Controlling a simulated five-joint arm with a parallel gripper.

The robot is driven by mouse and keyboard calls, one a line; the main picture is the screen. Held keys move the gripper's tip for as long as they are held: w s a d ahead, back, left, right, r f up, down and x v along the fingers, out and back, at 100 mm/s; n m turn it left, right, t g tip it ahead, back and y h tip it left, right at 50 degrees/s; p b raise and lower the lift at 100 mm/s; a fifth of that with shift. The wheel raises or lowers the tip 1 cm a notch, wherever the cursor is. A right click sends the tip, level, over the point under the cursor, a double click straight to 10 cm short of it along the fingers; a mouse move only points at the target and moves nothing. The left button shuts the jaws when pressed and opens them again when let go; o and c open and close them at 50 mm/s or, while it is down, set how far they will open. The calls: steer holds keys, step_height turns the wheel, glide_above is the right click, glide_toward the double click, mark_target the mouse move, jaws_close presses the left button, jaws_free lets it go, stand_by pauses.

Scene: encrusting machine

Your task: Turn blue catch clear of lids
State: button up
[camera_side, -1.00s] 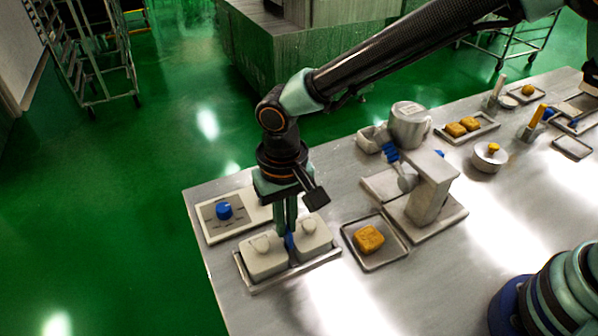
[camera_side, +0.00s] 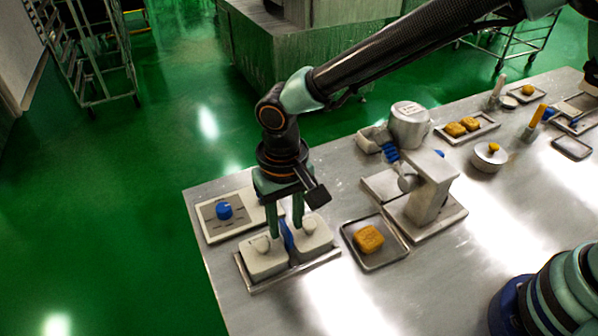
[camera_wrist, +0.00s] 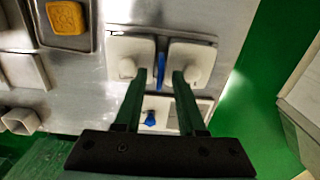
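Two pale, knobbed lids sit side by side on a tray; the left one (camera_side: 263,259) and the right one (camera_side: 313,240) both show in the side view. The blue catch (camera_side: 288,238) is a slim bar at the gap between them. In the wrist view the catch (camera_wrist: 160,75) runs lengthwise along that gap. My gripper (camera_side: 285,230) points down over the lids with its fingers parted, one on each side of the catch. In the wrist view my gripper (camera_wrist: 160,73) shows clear space between each fingertip and the catch.
A panel with a blue knob (camera_side: 224,211) lies behind the lids. A tray with an orange-brown block (camera_side: 368,239) is to their right, with a grey machine (camera_side: 432,190) beyond. The table's left edge is close to the lids.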

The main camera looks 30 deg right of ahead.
mark_target(286, 226)
step_height(286, 226, up, 12)
stand_by(0.5)
steer(key=s+d+r+t, duration=0.2)
steer(key=d, duration=1.3)
steer(key=s+d+r+t, duration=0.3)
steer(key=d, duration=1.2)
steer(key=shift+s+d+r+t, duration=0.15)
steer(key=shift+r+t, duration=0.05)
steer(key=shift+t, duration=0.1)
